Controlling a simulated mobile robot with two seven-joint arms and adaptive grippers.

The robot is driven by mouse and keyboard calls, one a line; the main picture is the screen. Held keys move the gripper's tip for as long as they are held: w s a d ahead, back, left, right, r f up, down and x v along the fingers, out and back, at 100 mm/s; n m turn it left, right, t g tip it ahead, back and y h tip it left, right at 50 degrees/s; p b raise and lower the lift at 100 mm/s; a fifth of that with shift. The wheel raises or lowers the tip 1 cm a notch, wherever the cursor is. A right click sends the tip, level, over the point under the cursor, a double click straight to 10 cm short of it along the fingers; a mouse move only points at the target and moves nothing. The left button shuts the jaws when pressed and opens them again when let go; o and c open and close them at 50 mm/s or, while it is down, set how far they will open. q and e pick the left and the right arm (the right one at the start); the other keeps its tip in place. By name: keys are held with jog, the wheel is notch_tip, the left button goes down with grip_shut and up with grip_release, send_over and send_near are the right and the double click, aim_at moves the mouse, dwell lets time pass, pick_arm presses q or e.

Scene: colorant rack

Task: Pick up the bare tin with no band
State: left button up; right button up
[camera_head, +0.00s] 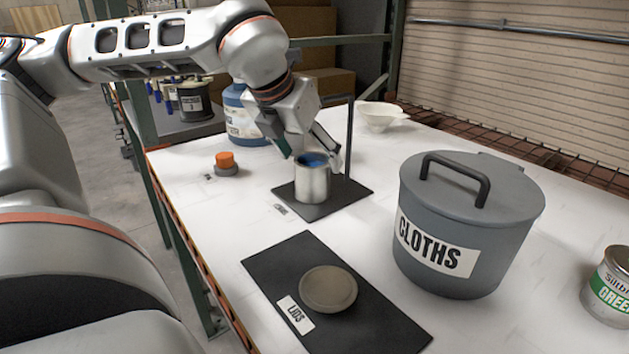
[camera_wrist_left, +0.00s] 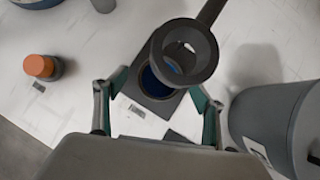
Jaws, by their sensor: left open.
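The bare tin (camera_head: 312,184) is plain silver with no band and has blue inside. It stands upright on the dark base plate (camera_head: 352,192) of a stand. In the left wrist view, the tin's blue opening (camera_wrist_left: 150,82) is partly hidden by a grey ring (camera_wrist_left: 184,52). My left gripper (camera_head: 311,154) is open just above the tin's rim, its fingers to either side in the picture. The left wrist view shows the open fingers (camera_wrist_left: 159,88) too; I cannot tell whether they touch the tin. My right gripper is not in view.
The stand's post (camera_head: 349,140) rises close behind the tin. A grey CLOTHS bin (camera_head: 462,225) stands to the right, and a green-banded tin (camera_head: 609,288) at the right edge. A lid (camera_head: 328,289) lies on a dark mat (camera_head: 385,325) in front. An orange-topped object (camera_head: 225,161) is left.

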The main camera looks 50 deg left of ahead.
pick_arm(q)
jog(key=shift+w+f, duration=0.3)
jog(key=shift+f, duration=0.05)
jog(key=c, duration=1.8)
jog(key=shift+r, duration=0.2)
